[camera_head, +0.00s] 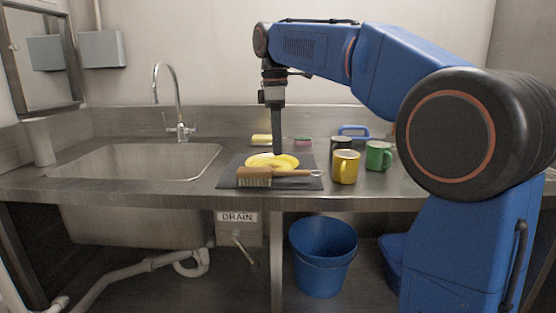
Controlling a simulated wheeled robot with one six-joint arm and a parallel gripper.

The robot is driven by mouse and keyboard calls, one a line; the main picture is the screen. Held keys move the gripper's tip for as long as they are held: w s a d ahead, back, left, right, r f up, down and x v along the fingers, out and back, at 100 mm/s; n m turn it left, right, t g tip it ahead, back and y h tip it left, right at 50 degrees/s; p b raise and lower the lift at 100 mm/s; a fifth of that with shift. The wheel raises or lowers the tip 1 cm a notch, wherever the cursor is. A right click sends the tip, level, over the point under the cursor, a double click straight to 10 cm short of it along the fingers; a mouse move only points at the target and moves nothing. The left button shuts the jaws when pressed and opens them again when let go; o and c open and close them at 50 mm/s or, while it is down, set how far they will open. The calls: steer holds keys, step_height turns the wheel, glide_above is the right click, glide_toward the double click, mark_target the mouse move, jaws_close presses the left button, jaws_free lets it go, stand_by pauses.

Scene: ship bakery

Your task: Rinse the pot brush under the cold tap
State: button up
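The pot brush (256,178) lies on a dark mat (228,181) on the counter, with its bristle block to the left and its handle and end ring to the right. My gripper (277,150) points down above the mat, behind the brush. Its tips are near a yellow item (271,161) on the mat; I cannot tell whether they touch it. The finger gap does not show. The tap (178,100), with a curved spout, stands at the back of the steel sink (150,162). I see no water running.
A yellow mug (345,167), a green mug (378,156) and a dark mug (342,143) stand right of the mat. A sponge (262,140) lies behind it. A pale cup (38,142) stands left of the sink. A blue bucket (322,262) is below the counter.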

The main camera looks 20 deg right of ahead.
steer(key=shift+r, duration=1.75)
steer(key=s+d+f+m+t, duration=0.2)
steer(key=s+d+f+m, duration=0.2)
steer(key=s+f, duration=1.1)
steer(key=s+d+f+m+t, duration=0.3)
steer(key=s+f+m, duration=0.7)
steer(key=s+f, duration=0.6)
steer(key=shift+d+f, duration=0.15)
steer(key=shift+d, duration=0.35)
steer(key=shift+o, duration=0.6)
